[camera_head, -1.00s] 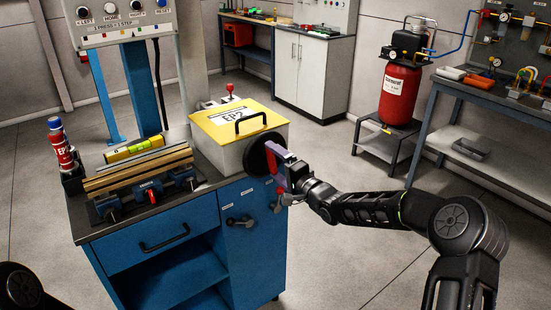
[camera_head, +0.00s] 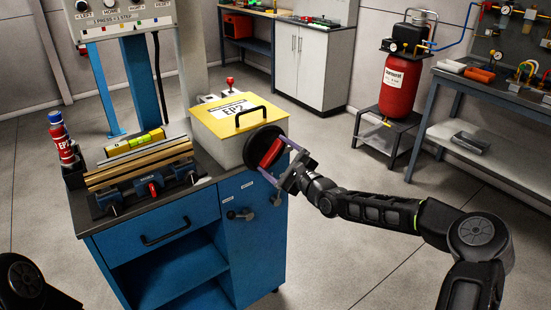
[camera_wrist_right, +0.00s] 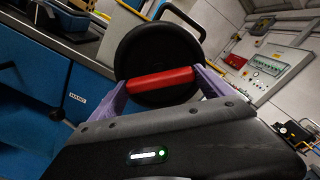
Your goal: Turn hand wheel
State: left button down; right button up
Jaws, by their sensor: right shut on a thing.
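The hand wheel (camera_head: 262,147) is a black disc with a red bar across its face, on the right side of the box with the yellow lid. My right gripper (camera_head: 277,160) comes from the right with its two purple fingers on the ends of the red bar. In the right wrist view the black wheel (camera_wrist_right: 170,55) fills the top middle, and the fingers are closed on the ends of the red bar (camera_wrist_right: 160,78). The bar stands tilted in the head view. My left gripper is not in view.
The box (camera_head: 232,125) with a yellow lid and black handle stands on the blue cabinet (camera_head: 165,232). A red air tank (camera_head: 400,85) and a workbench (camera_head: 490,120) stand at the right. The floor between is clear.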

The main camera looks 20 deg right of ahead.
jog(key=shift+f+m+b, duration=0.15)
jog(key=shift+m+b, duration=0.4)
jog(key=shift+m, duration=0.85)
jog(key=o, duration=1.8)
jog(key=shift+s, duration=0.1)
jog(key=b+v, duration=0.1)
jog(key=v, duration=0.6)
jog(key=shift+s, duration=0.3)
jog(key=shift+d, duration=0.1)
